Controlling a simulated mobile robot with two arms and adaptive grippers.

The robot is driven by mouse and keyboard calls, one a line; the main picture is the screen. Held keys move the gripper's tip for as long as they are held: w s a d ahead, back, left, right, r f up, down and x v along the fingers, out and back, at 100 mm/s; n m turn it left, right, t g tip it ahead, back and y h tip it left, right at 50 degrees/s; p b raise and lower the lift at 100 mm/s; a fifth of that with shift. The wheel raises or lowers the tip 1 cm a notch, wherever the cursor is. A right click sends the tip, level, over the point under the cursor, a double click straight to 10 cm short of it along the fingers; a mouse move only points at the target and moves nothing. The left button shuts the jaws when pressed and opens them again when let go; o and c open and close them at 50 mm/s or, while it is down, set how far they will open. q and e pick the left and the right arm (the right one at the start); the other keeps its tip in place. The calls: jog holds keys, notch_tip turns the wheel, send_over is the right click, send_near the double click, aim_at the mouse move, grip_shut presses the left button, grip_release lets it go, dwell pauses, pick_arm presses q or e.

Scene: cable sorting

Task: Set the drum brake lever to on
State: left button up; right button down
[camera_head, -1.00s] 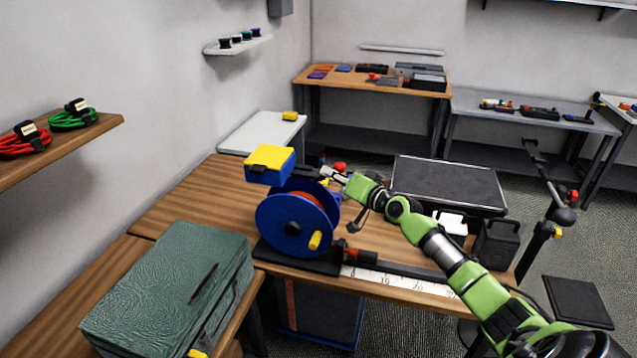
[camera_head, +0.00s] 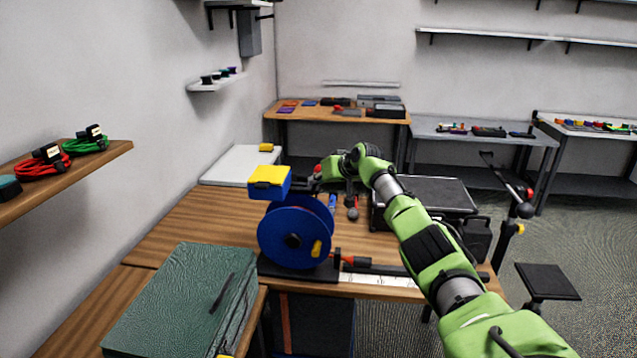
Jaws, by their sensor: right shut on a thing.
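The blue cable drum (camera_head: 293,238) stands on its black base on the wooden bench, with a yellow handle on its face and a yellow-topped blue box (camera_head: 269,182) above it. My right gripper (camera_head: 314,179) is just right of that box, behind the drum's upper edge. My left gripper is out of view.
A black case (camera_head: 430,194) lies behind my right forearm. A measuring strip (camera_head: 378,280) runs along the bench's front edge. A green case (camera_head: 170,305) stands at front left. Bare bench top (camera_head: 190,222) lies left of the drum. Red and green cable coils rest on the left shelf.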

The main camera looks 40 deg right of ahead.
jog(key=shift+w+a+r+n+g+h+p, duration=0.1)
jog(key=shift+w+r+g+h+p, duration=0.05)
jog(key=shift+w+r+p, duration=0.15)
jog(key=shift+w+d+r+n+g+h+p, duration=0.1)
jog(key=shift+r+g+p, duration=0.1)
jog(key=shift+r, duration=0.25)
jog(key=shift+w+a+r+n+g+h+p, duration=0.1)
jog(key=shift+w+r+g+h+p, duration=0.05)
jog(key=shift+r+p, duration=0.15)
jog(key=shift+w+a+g+h+p, duration=0.2)
jog(key=shift+w+g+h+p, duration=0.1)
jog(key=shift+g, duration=0.2)
jog(key=shift+n, duration=0.3)
jog(key=c, duration=1.8)
grip_release()
jog(key=shift+w+f, duration=0.1)
jog(key=shift+f, duration=0.1)
jog(key=shift+c, duration=0.2)
jog(key=shift+a+f, duration=0.1)
jog(key=shift+f, duration=0.2)
